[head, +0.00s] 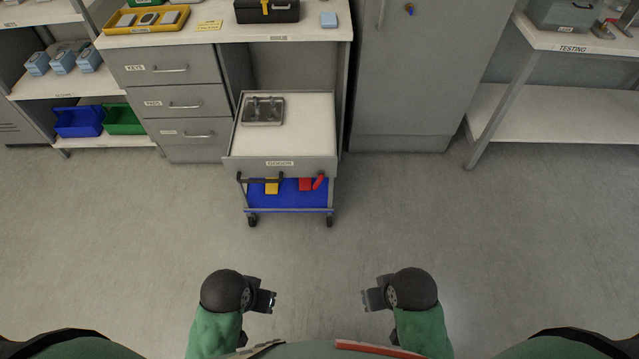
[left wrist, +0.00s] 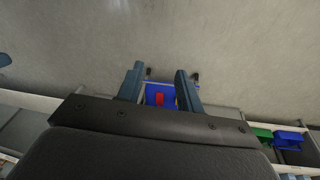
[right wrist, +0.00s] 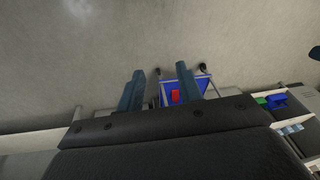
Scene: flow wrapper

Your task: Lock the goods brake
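A red part (head: 305,184) and a yellow part (head: 272,186) show on the cart below the drawer. I cannot tell for sure which thing is the goods brake. The red part also shows between or near the fingers in the left wrist view (left wrist: 160,99) and the right wrist view (right wrist: 175,95), far off. My left gripper (head: 270,300) and my right gripper (head: 368,299) are open and empty, close to my body and well apart from the cart.
Blue (head: 78,121) and green (head: 123,119) bins sit at left. The floor before me is clear.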

